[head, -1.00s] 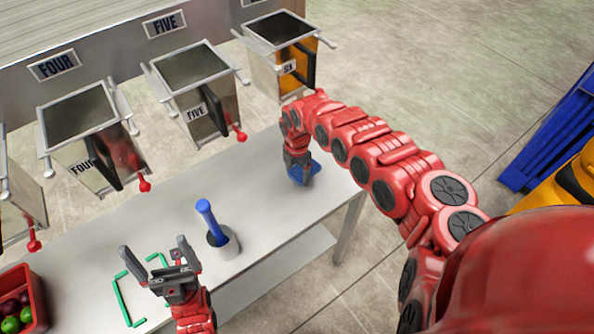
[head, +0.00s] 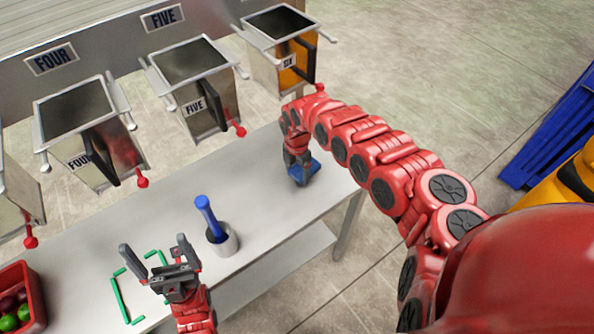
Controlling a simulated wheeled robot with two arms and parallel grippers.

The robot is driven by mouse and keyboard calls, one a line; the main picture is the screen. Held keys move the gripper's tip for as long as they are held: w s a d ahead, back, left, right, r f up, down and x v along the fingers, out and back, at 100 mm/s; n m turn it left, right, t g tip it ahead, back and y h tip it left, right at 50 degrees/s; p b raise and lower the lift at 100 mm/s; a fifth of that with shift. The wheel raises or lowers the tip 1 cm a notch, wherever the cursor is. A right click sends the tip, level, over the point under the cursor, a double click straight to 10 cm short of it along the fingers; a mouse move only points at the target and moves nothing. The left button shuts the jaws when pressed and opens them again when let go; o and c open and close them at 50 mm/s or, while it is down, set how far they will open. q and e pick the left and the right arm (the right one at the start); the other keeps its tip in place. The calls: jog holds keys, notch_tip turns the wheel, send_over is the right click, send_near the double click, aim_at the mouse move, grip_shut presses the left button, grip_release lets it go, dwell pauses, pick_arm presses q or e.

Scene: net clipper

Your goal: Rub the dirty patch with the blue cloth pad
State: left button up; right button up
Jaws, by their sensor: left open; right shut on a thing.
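The blue cloth pad (head: 313,169) is at the right end of the grey table (head: 262,190), low at the tabletop. My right gripper (head: 300,172) is shut on it from above and hides part of it. I cannot tell whether the pad presses on the surface. No dirty patch shows; the spot under the pad and gripper is hidden. My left gripper (head: 158,258) is open and empty above the front left of the table, near green corner marks (head: 121,298).
A grey cup (head: 225,243) with a blue-handled tool (head: 208,217) stands mid-table. A red crate (head: 38,290) with fruit is at the left. Hoppers with red-knobbed levers (head: 143,182) line the back edge. The table's right edge is close to the pad.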

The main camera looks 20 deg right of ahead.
jog(key=shift+f+b, duration=0.6)
jog(key=shift+f, duration=0.2)
